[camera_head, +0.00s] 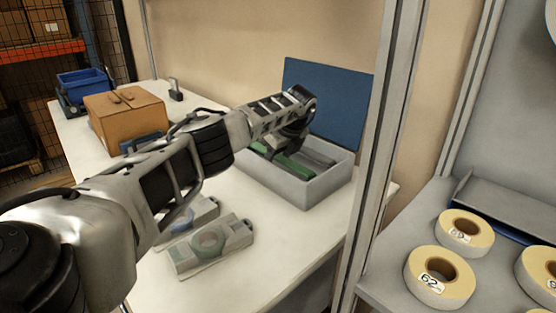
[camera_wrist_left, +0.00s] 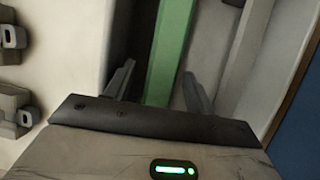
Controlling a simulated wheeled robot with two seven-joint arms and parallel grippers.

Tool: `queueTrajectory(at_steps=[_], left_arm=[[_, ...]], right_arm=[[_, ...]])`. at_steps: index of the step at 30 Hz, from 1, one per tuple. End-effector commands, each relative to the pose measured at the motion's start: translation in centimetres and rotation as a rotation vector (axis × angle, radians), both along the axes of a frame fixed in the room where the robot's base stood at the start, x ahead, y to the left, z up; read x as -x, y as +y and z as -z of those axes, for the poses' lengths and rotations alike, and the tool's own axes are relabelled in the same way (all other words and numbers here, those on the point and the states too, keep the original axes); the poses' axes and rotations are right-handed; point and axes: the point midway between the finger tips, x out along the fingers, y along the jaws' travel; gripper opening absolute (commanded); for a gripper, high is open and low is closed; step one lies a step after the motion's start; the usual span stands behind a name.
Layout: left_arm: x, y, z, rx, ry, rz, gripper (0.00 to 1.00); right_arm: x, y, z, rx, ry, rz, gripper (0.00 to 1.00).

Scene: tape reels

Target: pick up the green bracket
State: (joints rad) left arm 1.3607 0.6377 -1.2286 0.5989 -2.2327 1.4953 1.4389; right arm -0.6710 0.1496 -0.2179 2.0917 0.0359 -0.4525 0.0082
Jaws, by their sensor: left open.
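The green bracket (camera_head: 288,163) lies in a grey open-topped box (camera_head: 311,191) on the white table, partly hidden by my left arm in the head view. In the left wrist view the green bracket (camera_wrist_left: 171,50) runs as a long strip between the two fingers. My left gripper (camera_head: 291,139) is over the box; in the wrist view the left gripper (camera_wrist_left: 158,88) has its fingers apart, one on each side of the bracket, not visibly touching it. Grey pieces lie beside the bracket in the box. My right gripper is not in view.
A blue panel (camera_head: 330,95) stands behind the box. A cardboard box (camera_head: 125,115) and a blue bin (camera_head: 83,86) are at the table's far left. Two grey holders, one of them (camera_head: 238,235) nearer, lie in front. A metal post (camera_head: 385,150) and tape reels (camera_head: 440,278) are right.

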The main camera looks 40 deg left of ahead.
Motion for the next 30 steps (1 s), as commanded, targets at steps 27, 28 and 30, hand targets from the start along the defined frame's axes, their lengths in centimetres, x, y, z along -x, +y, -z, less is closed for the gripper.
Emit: queueTrajectory(at_steps=[27,28,30], left_arm=[[0.1,0.1,-3.6,0.000,-0.001,-0.002,0.06],[0.1,0.1,-4.1,0.000,-0.001,-0.002,0.06],[-0.1,-0.8,-5.3,0.000,-0.001,0.011,0.06]], right_arm=[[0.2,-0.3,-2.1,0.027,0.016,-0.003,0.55],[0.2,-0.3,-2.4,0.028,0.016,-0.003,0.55],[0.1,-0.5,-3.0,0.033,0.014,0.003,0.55]])
